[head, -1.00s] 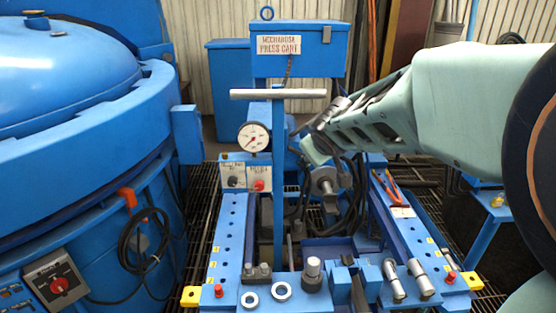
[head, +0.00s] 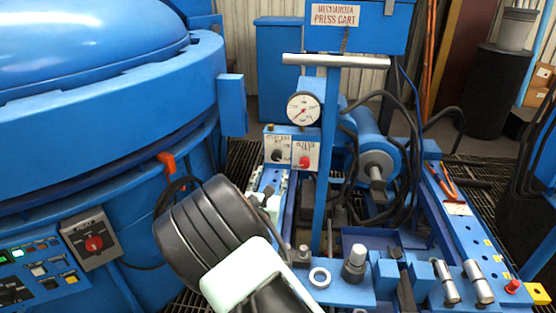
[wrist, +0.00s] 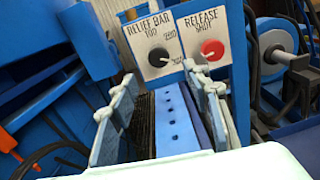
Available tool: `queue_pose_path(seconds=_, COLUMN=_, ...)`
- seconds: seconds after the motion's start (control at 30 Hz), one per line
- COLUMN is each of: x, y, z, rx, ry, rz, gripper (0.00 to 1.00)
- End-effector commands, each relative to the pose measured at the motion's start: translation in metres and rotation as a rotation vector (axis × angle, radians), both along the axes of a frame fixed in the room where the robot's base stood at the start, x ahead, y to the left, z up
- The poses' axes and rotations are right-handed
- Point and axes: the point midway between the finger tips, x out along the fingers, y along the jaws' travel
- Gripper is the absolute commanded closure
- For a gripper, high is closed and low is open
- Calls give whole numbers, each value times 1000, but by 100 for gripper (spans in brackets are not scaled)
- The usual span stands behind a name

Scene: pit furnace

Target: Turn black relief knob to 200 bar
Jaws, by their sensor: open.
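The black relief knob (head: 276,156) sits on a white plate on the blue press cart, left of the red release knob (head: 304,162). In the wrist view the black knob (wrist: 158,56) is under the label RELIEF BAR, with 100 printed above it and what looks like 200 at its upper right. A small light mark shows at its lower right. My gripper (wrist: 160,84) is open, its two pale fingers below and either side of the black knob's plate, apart from the knob. In the head view my gripper (head: 268,192) is just below the plates, partly hidden by my arm.
A round pressure gauge (head: 303,108) stands above the plates, its needle near the low end. An upright blue post with a grey T-handle (head: 335,61) is close on the right. Black hoses and a cylinder (head: 378,164) lie beyond it. The big blue furnace (head: 110,90) is at left.

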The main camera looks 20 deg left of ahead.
Motion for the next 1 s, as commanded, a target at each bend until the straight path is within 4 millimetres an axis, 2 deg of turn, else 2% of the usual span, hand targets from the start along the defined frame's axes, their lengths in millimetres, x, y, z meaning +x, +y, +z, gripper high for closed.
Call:
queue_pose_path(seconds=0.17, x=16, y=6, z=-2, rx=-7, ry=-6, rz=8, gripper=56)
queue_pose_path(seconds=0.4, x=58, y=14, z=-3, rx=-6, ry=-6, rz=8, gripper=56)
queue_pose_path(seconds=0.6, x=87, y=19, z=-2, rx=-5, ry=-4, rz=7, gripper=56)
queue_pose_path(seconds=0.8, x=101, y=22, z=-2, rx=-5, ry=-4, rz=7, gripper=56)
queue_pose_path(seconds=1.0, x=104, y=23, z=-1, rx=-6, ry=-3, rz=7, gripper=56)
